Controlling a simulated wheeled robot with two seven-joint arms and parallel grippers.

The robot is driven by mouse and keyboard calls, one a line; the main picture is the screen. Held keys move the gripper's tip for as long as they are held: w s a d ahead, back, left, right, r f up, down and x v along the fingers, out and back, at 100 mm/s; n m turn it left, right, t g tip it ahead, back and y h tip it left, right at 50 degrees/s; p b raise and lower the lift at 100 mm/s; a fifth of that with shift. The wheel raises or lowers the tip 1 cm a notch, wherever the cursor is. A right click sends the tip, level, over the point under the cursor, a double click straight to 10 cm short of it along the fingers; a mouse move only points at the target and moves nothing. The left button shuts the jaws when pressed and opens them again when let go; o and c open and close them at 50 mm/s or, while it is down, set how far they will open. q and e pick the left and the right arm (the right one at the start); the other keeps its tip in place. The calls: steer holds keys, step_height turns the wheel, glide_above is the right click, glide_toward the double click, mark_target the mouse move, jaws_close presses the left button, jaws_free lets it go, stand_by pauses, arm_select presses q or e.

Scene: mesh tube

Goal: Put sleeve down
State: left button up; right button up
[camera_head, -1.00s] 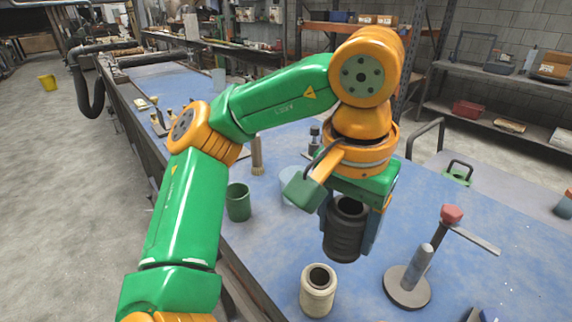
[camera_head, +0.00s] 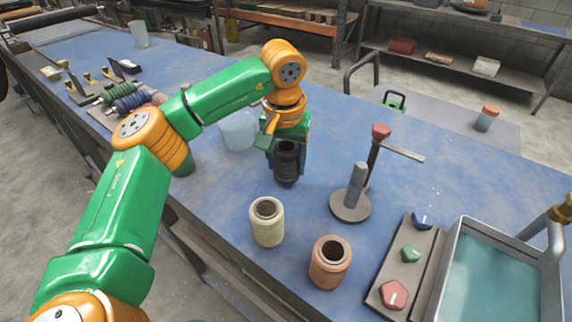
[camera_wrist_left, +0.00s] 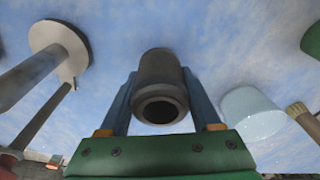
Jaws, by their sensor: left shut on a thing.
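A black ribbed sleeve (camera_head: 287,165) hangs upright between the fingers of my left gripper (camera_head: 287,152), over the blue table beyond the cream sleeve. My left gripper is shut on it from both sides. In the left wrist view the black sleeve (camera_wrist_left: 160,72) sits between the two fingers, its open bore facing the camera. Its lower end is at or close to the tabletop; I cannot tell whether it touches. A cream sleeve (camera_head: 266,230) and a copper sleeve (camera_head: 330,270) stand upright nearer the front. My right gripper is not in view.
A round-based post stand (camera_head: 350,205) with a red-knobbed arm (camera_head: 381,131) stands right of the gripper. A button panel (camera_head: 408,278) and a liquid-filled tray (camera_head: 446,262) are at the right.

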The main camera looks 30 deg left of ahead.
arm_select(q)
steer(key=shift+f, duration=0.95)
steer(key=shift+f, duration=0.1)
steer(key=o, duration=1.4)
steer(key=shift+o, duration=0.2)
steer(key=shift+r, duration=0.2)
step_height(320, 180, up, 12)
steer(key=s+p, duration=0.1)
steer(key=shift+s+d, duration=0.15)
steer(key=shift+s, duration=0.1)
